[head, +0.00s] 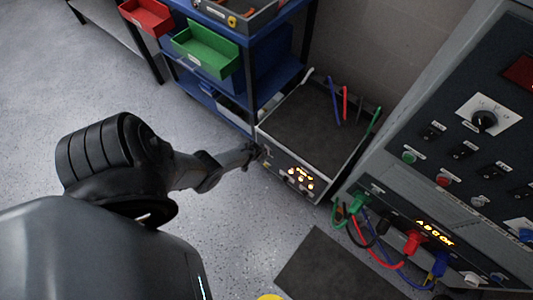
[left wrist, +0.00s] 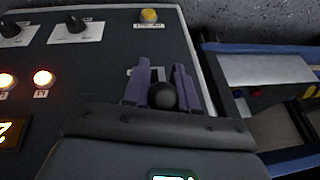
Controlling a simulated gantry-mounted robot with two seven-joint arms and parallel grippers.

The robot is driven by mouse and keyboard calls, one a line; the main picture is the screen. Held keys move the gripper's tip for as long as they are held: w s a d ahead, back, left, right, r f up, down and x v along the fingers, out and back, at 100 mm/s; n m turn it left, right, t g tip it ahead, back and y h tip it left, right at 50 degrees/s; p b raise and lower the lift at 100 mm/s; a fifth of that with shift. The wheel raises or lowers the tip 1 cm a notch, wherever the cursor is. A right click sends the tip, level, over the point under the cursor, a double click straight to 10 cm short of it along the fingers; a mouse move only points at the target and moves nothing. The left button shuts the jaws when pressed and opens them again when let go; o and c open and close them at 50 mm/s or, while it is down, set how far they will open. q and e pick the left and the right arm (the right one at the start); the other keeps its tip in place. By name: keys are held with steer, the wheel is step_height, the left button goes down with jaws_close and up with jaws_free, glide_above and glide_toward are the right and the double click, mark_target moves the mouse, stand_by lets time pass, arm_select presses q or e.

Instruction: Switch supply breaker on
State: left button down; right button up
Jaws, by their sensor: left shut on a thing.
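The supply breaker has a black ball-ended lever (left wrist: 162,96) on the dark front panel (left wrist: 110,60) of a low box. My left gripper is shut on this lever, with its purple fingers (left wrist: 162,88) on either side of the black ball. In the head view my left gripper (head: 257,152) is at the left end of the box's front panel (head: 290,178), where the lever is too small to make out. My right gripper is not in view.
Lit lamps (left wrist: 42,78), black knobs (left wrist: 75,24) and a yellow button (left wrist: 149,15) are on the same panel. A blue shelf (head: 275,80) with a green bin (head: 208,54) stands behind. A grey console (head: 440,150) with plugged cables stands at right. Floor is clear at left.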

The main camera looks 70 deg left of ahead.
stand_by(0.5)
arm_select(q)
steer(key=c, duration=1)
jaws_free()
steer(key=shift+o, duration=0.2)
steer(key=shift+r, duration=0.1)
steer(key=p+v, duration=0.9)
steer(key=v, duration=0.1)
steer(key=shift+r, duration=0.3)
